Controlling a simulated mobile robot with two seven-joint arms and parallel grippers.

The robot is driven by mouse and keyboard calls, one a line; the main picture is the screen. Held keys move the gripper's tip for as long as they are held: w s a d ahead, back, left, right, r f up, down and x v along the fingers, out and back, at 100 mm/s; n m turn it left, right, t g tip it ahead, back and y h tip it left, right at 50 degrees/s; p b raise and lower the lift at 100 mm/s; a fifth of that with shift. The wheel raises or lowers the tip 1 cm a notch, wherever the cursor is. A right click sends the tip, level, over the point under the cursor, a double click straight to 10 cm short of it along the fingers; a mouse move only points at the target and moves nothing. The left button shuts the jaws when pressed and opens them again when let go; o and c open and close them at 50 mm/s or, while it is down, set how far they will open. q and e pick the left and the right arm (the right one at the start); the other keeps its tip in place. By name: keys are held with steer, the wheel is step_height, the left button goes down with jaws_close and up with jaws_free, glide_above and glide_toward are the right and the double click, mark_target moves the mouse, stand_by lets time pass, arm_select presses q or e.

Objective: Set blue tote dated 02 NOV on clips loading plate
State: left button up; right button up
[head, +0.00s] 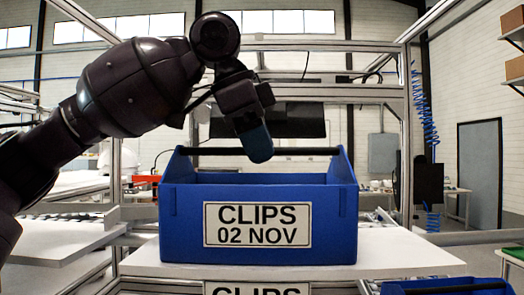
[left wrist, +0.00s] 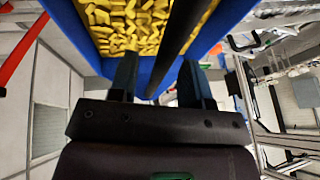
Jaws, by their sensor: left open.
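The blue tote (head: 180,225), labelled CLIPS 02 NOV, stands upright on a white plate (head: 405,258). A partly cut-off CLIPS sign (head: 257,289) shows below the plate's front. A black handle bar (head: 310,151) spans the tote's top. Yellow pieces (left wrist: 125,25) fill the tote. My right gripper is not in view.
Another blue tote (head: 445,287) is cut off at the bottom right. Another pale plate (head: 60,240) lies to the left. Metal frame posts (head: 406,130) stand behind and beside the tote. The white plate has free room right of the tote.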

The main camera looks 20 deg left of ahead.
arm_select(q)
steer(key=v, duration=0.9)
steer(key=shift+s+r, duration=0.2)
steer(key=shift+r, duration=0.1)
steer(key=shift+a, duration=0.1)
